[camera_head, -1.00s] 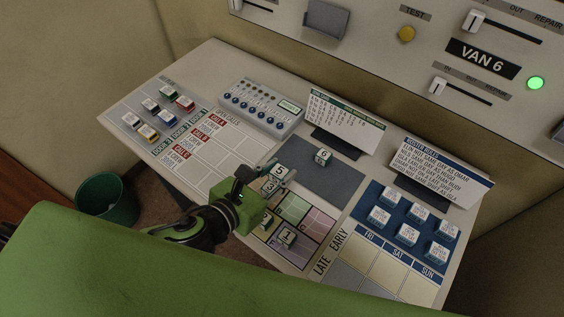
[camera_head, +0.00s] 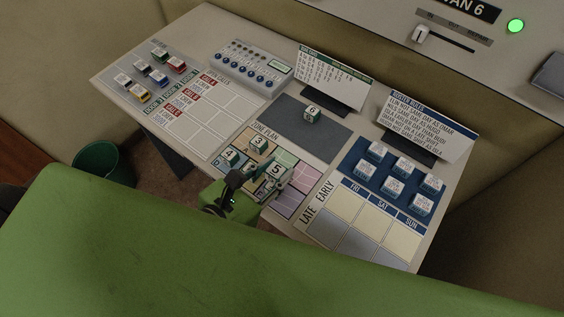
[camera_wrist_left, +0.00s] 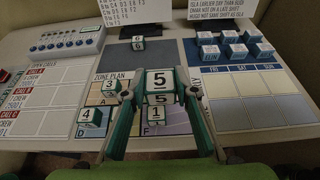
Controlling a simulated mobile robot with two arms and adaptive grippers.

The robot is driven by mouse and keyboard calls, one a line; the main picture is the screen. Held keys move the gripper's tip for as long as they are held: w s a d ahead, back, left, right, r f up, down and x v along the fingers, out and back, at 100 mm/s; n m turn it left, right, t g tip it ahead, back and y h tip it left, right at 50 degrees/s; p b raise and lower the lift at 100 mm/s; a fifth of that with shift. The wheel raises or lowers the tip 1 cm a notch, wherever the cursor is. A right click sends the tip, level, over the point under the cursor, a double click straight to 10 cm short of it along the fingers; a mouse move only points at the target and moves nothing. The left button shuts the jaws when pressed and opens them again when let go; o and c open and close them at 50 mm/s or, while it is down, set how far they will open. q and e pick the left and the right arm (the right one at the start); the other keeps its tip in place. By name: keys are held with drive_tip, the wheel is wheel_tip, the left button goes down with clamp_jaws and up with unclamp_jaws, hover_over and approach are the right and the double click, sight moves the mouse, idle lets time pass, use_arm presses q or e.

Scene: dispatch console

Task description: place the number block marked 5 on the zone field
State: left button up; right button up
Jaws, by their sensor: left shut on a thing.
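The white-and-green number block marked 5 (camera_head: 275,171) is between the fingers of my left gripper (camera_head: 268,176), which is shut on it. In the left wrist view, block 5 (camera_wrist_left: 158,82) sits upright between the fingertips (camera_wrist_left: 158,92), its 5 showing on two faces. It is over the zone plan (camera_head: 293,203), a grid of coloured fields. Block 3 (camera_head: 258,144) and block 4 (camera_head: 231,156) stand on the plan's left part. Block 1 (camera_wrist_left: 156,114) shows just below block 5 in the wrist view. I cannot tell whether block 5 touches the plan. My right gripper is not in view.
Block 6 (camera_head: 311,113) stands on a dark grey mat (camera_head: 325,131) behind the plan. Name blocks (camera_head: 398,170) stand on a blue pad at the right. A knob panel (camera_head: 250,65) and two upright cards (camera_head: 333,80) stand at the back. Pink fields at the plan's right are clear.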

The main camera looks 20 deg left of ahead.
use_arm(q)
drive_tip(key=w+a+f+p, duration=0.1)
drive_tip(key=w+f+p, duration=0.1)
drive_tip(key=w, duration=0.3)
hover_over(279, 158)
drive_tip(key=s, duration=0.3)
drive_tip(key=f, duration=0.5)
drive_tip(key=shift+w+d, duration=0.25)
drive_tip(key=shift+d, duration=0.15)
drive_tip(key=shift+w+f, duration=0.35)
drive_tip(key=shift+f, duration=0.15)
wheel_tip(279, 158, down, 2)
drive_tip(key=shift+f, duration=0.65)
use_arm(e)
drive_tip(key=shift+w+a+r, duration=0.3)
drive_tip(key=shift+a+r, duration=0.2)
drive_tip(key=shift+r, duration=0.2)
use_arm(q)
drive_tip(key=shift+f, duration=0.1)
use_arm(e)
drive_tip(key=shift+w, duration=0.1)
use_arm(q)
drive_tip(key=o, duration=0.9)
drive_tip(key=shift+o, duration=0.2)
